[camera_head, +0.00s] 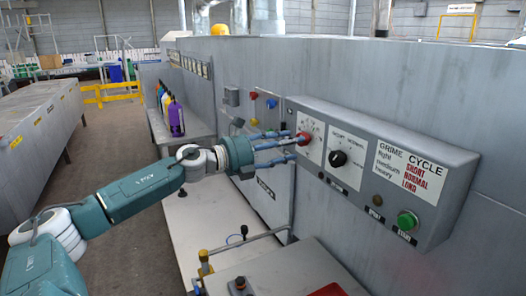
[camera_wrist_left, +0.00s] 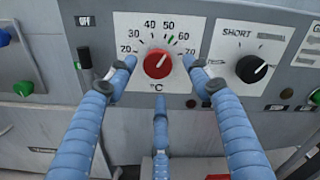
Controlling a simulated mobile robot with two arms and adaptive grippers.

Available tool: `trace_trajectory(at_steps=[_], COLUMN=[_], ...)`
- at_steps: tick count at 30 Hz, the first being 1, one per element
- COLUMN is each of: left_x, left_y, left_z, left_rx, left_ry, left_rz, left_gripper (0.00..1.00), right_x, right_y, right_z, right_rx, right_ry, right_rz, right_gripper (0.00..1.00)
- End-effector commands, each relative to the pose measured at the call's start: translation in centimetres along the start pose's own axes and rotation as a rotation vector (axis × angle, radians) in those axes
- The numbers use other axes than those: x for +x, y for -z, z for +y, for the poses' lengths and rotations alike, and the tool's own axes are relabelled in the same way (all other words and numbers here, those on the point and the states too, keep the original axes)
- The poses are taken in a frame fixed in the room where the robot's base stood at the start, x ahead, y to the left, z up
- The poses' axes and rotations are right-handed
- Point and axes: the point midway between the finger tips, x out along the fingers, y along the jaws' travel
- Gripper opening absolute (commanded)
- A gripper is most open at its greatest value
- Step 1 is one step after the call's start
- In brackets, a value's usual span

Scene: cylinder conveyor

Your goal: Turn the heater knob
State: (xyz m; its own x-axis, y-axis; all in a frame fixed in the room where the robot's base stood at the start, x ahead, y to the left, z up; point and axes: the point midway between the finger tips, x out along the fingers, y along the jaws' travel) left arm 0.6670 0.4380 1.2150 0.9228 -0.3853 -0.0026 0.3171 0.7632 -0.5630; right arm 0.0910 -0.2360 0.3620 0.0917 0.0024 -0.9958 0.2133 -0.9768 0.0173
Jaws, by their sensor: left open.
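The red heater knob (camera_wrist_left: 157,64) sits on a white dial plate with a temperature scale marked °C. In the head view the knob (camera_head: 304,138) is partly covered by my left gripper (camera_head: 298,144). My left gripper is open, with its blue fingers (camera_wrist_left: 158,85) spread to the left, right and below the knob. I cannot tell whether any fingertip touches it. My right gripper is not in view.
A black knob (camera_head: 338,158) with a SHORT scale is right of the red one. A green button (camera_head: 407,220) is at the panel's lower right. Several coloured bottles (camera_head: 175,117) stand on a ledge behind my left arm. A yellow lever (camera_head: 204,262) is low in front.

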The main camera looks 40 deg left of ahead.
Motion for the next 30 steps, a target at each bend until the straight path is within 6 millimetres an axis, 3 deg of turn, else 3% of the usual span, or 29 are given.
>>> trace_trajectory(at_steps=[30], left_x=[-6.3], left_y=[0.5], left_z=[0.0], left_rx=[-0.004], left_ry=[0.003], left_rz=[0.005], left_gripper=[0.51], right_x=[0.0], right_y=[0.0], right_z=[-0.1], right_rx=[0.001], right_ry=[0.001], right_rz=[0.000], right_gripper=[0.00])
